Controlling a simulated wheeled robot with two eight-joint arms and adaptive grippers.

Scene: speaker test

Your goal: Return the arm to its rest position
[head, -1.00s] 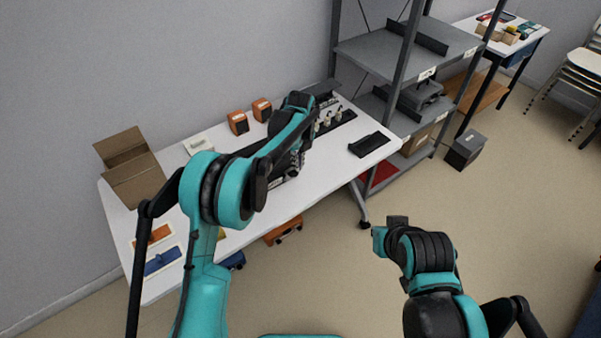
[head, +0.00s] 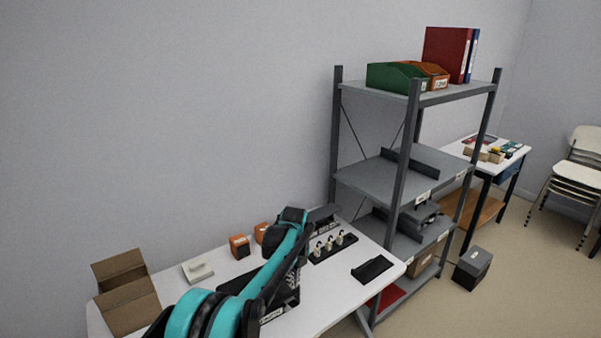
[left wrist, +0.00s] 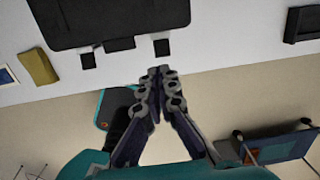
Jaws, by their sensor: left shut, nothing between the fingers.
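My left arm, teal and black, reaches in from the bottom of the head view over the white table (head: 335,312). Its gripper is largely hidden behind the arm there. In the left wrist view the left gripper (left wrist: 158,72) has its two fingertips together, with nothing between them. It is near the table's edge, below a black case-like object (left wrist: 60,22) and apart from it in the picture. My right arm and right gripper are outside both current views.
On the table are an open cardboard box (head: 128,308), orange boxes (head: 240,247), a white device (head: 198,271), a black rack with small pale pieces (head: 334,247) and a black tray (head: 372,269). A grey shelf unit (head: 375,177) stands behind the table's right end. Floor right of it is partly clear.

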